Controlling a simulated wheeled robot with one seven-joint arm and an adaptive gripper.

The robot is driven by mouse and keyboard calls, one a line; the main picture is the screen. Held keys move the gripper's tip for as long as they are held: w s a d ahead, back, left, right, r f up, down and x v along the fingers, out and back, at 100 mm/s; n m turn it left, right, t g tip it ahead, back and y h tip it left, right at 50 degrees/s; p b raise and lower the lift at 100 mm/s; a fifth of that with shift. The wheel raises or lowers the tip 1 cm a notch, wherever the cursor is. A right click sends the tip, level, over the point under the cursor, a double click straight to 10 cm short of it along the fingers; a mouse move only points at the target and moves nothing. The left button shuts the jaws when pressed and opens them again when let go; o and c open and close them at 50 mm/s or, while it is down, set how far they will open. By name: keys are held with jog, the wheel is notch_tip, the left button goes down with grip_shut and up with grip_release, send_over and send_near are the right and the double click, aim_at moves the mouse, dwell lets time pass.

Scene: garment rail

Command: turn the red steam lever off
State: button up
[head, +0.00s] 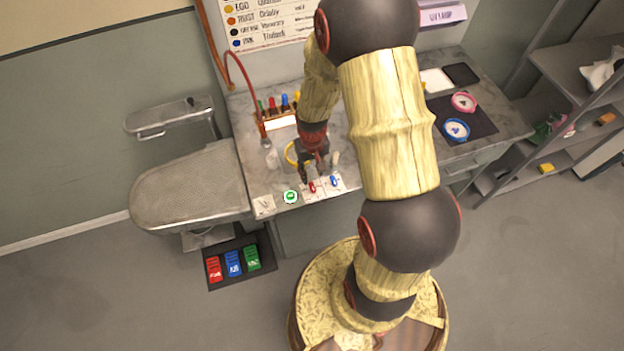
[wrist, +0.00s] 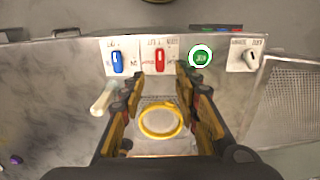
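The red steam lever (wrist: 159,60) is on a white labelled plate at the counter's front edge. It stands roughly lengthwise in the wrist view, and its label is too blurred to read surely. In the head view the red lever (head: 312,187) is just in front of my gripper (head: 314,168). In the wrist view my gripper (wrist: 160,84) is open, its two fingers apart with nothing between their tips. The lever lies beyond the fingertips, roughly centred between them and apart from them.
A blue lever (wrist: 117,62) and a round green button (wrist: 200,57) flank the red lever. A dark knob (wrist: 251,60) is farther right. A yellow ring (wrist: 160,122) and a cream peg (wrist: 103,97) are close to the fingers. Coloured pedals (head: 233,263) lie on the floor.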

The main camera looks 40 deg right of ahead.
jog(key=shift+r, duration=2)
jog(key=s+a+r+n+t+b, duration=0.1)
jog(key=s+a+r+t+b, duration=0.1)
jog(key=s+a+r+b, duration=0.4)
jog(key=s+a+r+n+t+b, duration=0.2)
jog(key=s+a+r+b, duration=0.4)
jog(key=r, duration=0.6)
jog(key=shift+s+a+t+b, duration=0.25)
jog(key=shift+s+t+b, duration=0.05)
jog(key=shift+t+b, duration=0.55)
jog(key=shift+r, duration=0.15)
